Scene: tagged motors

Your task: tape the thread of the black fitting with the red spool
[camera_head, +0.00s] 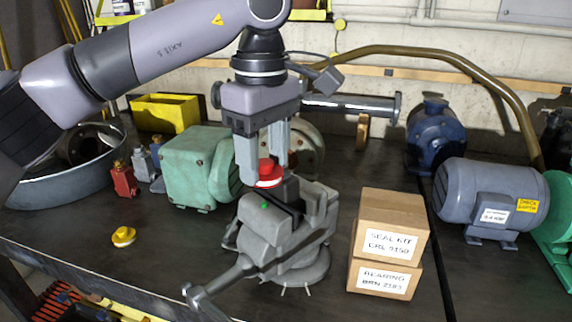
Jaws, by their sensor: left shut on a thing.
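My left gripper (265,172) points straight down over the grey bench vise (285,235). Its fingers are shut on the red spool (268,171), which has a pale band low on it. The spool is right above the vise jaws; whether it touches anything below is unclear. A dark piece (290,189) shows at the jaws just right of the spool and may be the black fitting; its thread cannot be made out. My right gripper is not in view.
A yellow spool (123,236) lies on the bench at left. Small red (123,180) and grey fittings (143,163) stand near a green motor (193,172). Two stacked cardboard boxes (391,225) are close right of the vise. Blue (434,135) and grey motors (489,197) stand further right.

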